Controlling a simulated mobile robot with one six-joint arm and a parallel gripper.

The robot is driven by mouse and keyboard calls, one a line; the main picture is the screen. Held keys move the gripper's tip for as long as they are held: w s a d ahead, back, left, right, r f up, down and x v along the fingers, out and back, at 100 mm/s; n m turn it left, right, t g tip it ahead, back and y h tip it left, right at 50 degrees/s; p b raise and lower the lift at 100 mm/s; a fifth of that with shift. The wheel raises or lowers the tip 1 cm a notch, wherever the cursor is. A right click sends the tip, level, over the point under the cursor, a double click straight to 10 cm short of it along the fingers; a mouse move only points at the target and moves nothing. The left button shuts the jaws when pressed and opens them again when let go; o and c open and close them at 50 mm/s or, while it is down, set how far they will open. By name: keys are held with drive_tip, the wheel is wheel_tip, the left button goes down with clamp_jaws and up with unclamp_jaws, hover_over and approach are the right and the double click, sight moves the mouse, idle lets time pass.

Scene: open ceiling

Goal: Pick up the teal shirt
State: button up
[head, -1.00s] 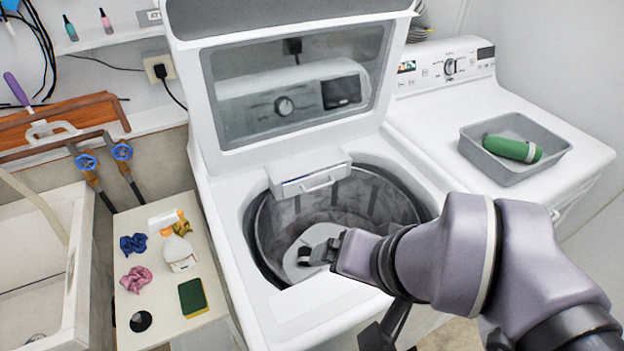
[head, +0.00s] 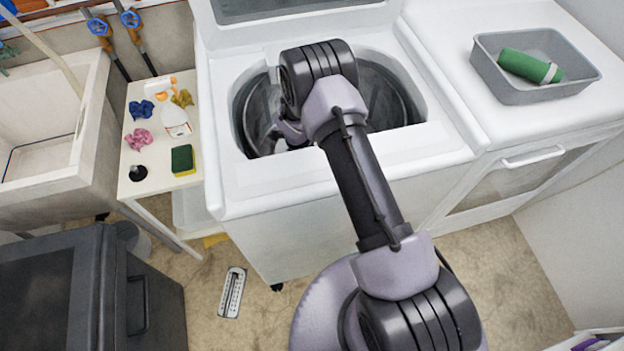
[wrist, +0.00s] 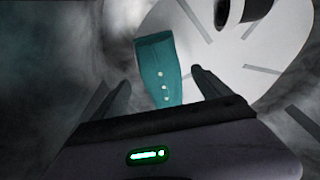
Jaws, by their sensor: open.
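The teal shirt (wrist: 158,62) lies inside the washer drum in the wrist view, with a row of pale buttons along it. My gripper (wrist: 160,82) is open, with one dark finger on each side of the shirt's near end. I cannot tell whether the fingers touch it. In the head view my arm reaches down into the open top-loading washer (head: 255,185) and hides the shirt and most of the gripper.
The pale agitator plate (wrist: 265,55) with a dark-topped centre is beside the shirt. The drum wall surrounds the gripper. A grey bin (head: 525,95) holding a green roll (head: 527,66) stands on the right-hand machine. A small side table (head: 160,190) with several items stands left.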

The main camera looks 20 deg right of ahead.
drive_tip(key=f, duration=0.1)
drive_tip(key=d+f+b, duration=0.1)
drive_tip(key=f, duration=0.1)
drive_tip(key=f+b, duration=0.1)
drive_tip(key=f, duration=0.1)
drive_tip(key=shift+s+d+f, duration=0.2)
drive_tip(key=shift+s+d, duration=0.1)
drive_tip(key=shift+d, duration=0.1)
drive_tip(key=shift+r, duration=0.15)
drive_tip(key=c, duration=1.7)
drive_tip(key=shift+r, duration=0.1)
